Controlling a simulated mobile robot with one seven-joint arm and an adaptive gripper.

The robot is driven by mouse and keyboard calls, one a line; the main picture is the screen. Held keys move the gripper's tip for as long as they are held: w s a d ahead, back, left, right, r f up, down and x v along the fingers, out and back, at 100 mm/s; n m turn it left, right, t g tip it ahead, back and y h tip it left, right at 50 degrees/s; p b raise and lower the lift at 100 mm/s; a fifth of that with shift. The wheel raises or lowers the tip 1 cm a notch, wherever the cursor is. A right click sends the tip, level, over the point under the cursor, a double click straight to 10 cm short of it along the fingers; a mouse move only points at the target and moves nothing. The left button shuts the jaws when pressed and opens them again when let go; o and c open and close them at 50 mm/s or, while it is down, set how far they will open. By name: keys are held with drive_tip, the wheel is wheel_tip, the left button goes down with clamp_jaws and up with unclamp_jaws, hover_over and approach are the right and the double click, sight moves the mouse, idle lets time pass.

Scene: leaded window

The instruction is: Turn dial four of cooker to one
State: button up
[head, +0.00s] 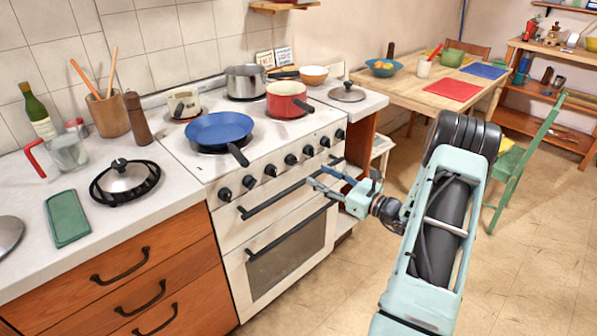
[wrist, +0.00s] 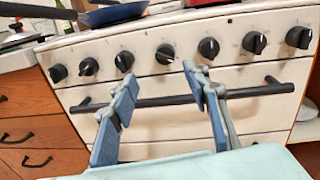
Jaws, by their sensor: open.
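The white cooker (head: 210,170) stands in the counter run, with a row of several black dials along its front. Dial four (head: 291,160), the middle one, also shows in the wrist view (wrist: 165,54); its setting is too small to read. My gripper (head: 320,178) is open and empty in front of the cooker, near the upper handle bar. In the wrist view its two blue fingers (wrist: 157,78) point towards the panel, spread to either side below dial four. They appear apart from the dial.
A black handle bar (wrist: 165,101) crosses below the dials, behind my fingers in the wrist view. A blue pan (head: 219,128) and red pot (head: 288,98) stand on the hob; the pan's handle reaches towards the front edge.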

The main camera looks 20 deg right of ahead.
sight(296, 163)
drive_tip(key=shift+m, duration=0.3)
drive_tip(key=x, duration=1)
drive_tip(key=shift+w+d+f, duration=0.25)
drive_tip(key=shift+w+f, duration=0.05)
drive_tip(key=shift+w, duration=0.05)
drive_tip(key=shift+c, duration=0.7)
drive_tip(key=c, duration=1)
